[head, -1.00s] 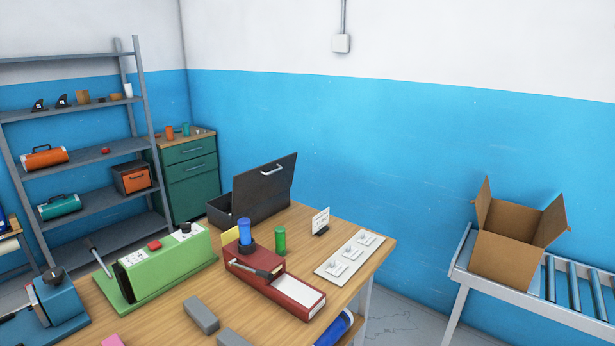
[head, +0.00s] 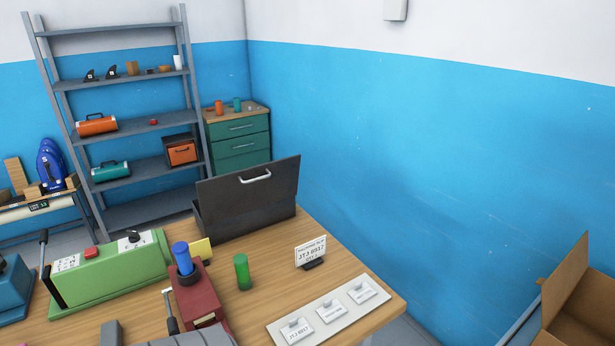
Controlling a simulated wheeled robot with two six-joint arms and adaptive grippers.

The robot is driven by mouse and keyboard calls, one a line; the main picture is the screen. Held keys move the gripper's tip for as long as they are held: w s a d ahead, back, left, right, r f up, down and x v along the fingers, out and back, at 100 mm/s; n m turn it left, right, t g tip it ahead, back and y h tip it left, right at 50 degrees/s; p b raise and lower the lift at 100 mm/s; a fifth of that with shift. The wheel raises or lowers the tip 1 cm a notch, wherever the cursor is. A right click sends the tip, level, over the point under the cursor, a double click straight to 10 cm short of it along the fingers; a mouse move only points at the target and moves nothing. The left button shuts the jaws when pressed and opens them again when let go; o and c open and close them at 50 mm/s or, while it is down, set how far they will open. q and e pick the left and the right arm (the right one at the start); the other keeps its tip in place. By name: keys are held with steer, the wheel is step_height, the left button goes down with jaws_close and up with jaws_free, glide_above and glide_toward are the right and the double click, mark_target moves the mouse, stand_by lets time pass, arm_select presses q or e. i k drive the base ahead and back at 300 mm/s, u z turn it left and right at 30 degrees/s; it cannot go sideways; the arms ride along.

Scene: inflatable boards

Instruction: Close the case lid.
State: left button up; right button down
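The dark grey case (head: 197,219) stands at the far edge of the wooden table in the head view. Its lid (head: 240,202) is raised and stands steeply tilted, with a pale handle (head: 255,177) near its top edge. The lid hides most of the case's inside and body. Neither of my grippers shows clearly in the head view, and nothing is seen touching the lid.
On the table (head: 300,285) are a green machine (head: 108,270), a red device (head: 200,295) with a blue cylinder (head: 181,257), a green cylinder (head: 242,271), a small sign (head: 310,252) and a white card panel (head: 325,312). A cardboard box (head: 575,310) is at right.

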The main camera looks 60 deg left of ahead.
mark_target(227, 195)
steer(key=i, duration=0.5)
steer(key=u, duration=3.25)
